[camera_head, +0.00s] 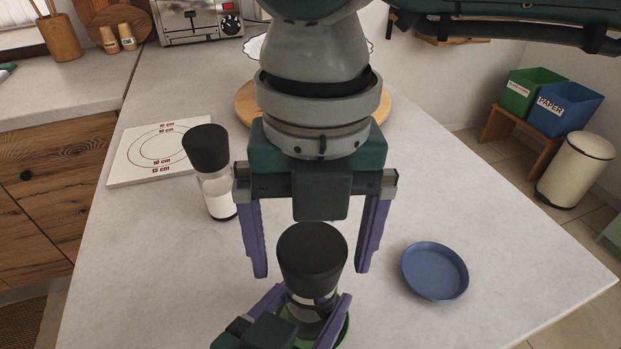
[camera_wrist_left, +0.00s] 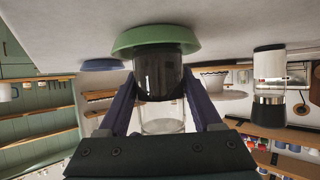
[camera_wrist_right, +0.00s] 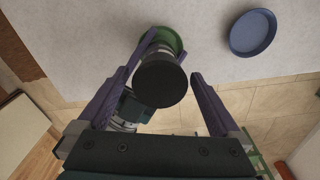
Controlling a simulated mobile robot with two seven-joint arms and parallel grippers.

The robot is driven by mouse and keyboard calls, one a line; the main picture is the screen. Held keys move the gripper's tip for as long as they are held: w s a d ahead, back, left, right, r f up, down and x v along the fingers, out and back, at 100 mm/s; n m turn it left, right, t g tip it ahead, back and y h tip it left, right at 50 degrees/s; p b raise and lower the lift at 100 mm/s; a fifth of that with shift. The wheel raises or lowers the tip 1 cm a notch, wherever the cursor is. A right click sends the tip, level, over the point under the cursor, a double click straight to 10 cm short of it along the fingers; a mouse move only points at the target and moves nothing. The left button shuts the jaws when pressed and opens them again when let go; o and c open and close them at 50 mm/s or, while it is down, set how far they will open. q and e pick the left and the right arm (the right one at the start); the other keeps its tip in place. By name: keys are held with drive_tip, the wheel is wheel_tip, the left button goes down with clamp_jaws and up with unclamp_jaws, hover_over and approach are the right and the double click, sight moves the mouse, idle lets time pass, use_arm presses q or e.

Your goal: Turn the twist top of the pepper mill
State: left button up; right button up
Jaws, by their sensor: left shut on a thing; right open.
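The pepper mill has a wide black twist top (camera_head: 312,258) and a clear body with dark contents, which shows in the left wrist view (camera_wrist_left: 158,75). It stands upright in a green dish (camera_wrist_left: 155,38). My left gripper (camera_head: 308,318) is shut on the clear body, below the top. My right gripper (camera_head: 311,268) points down from above, open, with one finger on each side of the black top and gaps between. In the right wrist view the top (camera_wrist_right: 161,84) sits between the open fingers; much of the body is hidden beneath it.
A similar mill with white contents (camera_head: 219,197) stands to the left, near a white board with printed circles (camera_head: 125,165). A blue dish (camera_head: 435,271) lies to the right. A round wooden board (camera_head: 245,103) and toaster (camera_head: 200,20) are behind. The front-left counter is clear.

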sight(312, 246)
wheel_tip(312, 246, up, 12)
drive_tip(key=shift+w, duration=0.35)
drive_tip(key=shift+d+f, duration=0.1)
drive_tip(key=f+n, duration=0.4)
drive_tip(key=n, duration=0.6)
drive_tip(key=f+n, duration=0.4)
drive_tip(key=n, duration=0.7)
drive_tip(key=f+n, duration=0.4)
drive_tip(key=n, duration=0.6)
drive_tip(key=shift+s+t, duration=0.3)
